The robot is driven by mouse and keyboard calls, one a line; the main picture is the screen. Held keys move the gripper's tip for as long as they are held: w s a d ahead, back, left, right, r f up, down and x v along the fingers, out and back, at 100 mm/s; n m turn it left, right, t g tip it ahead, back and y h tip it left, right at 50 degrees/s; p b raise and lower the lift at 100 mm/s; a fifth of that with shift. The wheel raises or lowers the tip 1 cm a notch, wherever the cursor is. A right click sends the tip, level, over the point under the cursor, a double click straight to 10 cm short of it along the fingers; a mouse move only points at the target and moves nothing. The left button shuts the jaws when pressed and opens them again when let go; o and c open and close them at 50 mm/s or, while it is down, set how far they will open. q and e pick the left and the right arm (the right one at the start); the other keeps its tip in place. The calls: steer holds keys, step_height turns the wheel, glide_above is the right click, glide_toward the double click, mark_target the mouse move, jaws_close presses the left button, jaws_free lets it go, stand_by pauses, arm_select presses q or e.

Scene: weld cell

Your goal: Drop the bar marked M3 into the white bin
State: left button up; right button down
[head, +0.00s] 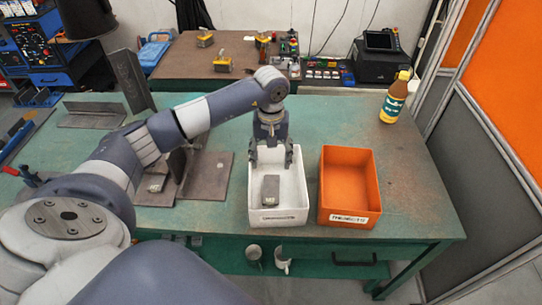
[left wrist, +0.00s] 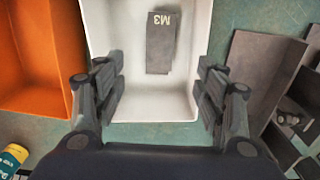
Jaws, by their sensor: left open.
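The grey bar marked M3 (head: 270,189) lies flat on the floor of the white bin (head: 279,217). In the left wrist view the bar (left wrist: 160,45) shows its M3 mark clearly, and the white bin (left wrist: 150,108) surrounds it. My left gripper (head: 271,160) is over the back part of the bin. Its fingers are spread wide and empty, apart from the bar. In the left wrist view the open left gripper (left wrist: 160,92) shows at both sides of the bin. My right gripper is not in view.
An orange bin (head: 348,208) stands right of the white bin. A bottle (head: 394,98) stands at the table's back right. Steel plates and angle pieces (head: 207,178) lie left of the white bin. The green table (head: 420,190) is clear at right.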

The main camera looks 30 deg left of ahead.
arm_select(q)
step_height(320, 180, up, 12)
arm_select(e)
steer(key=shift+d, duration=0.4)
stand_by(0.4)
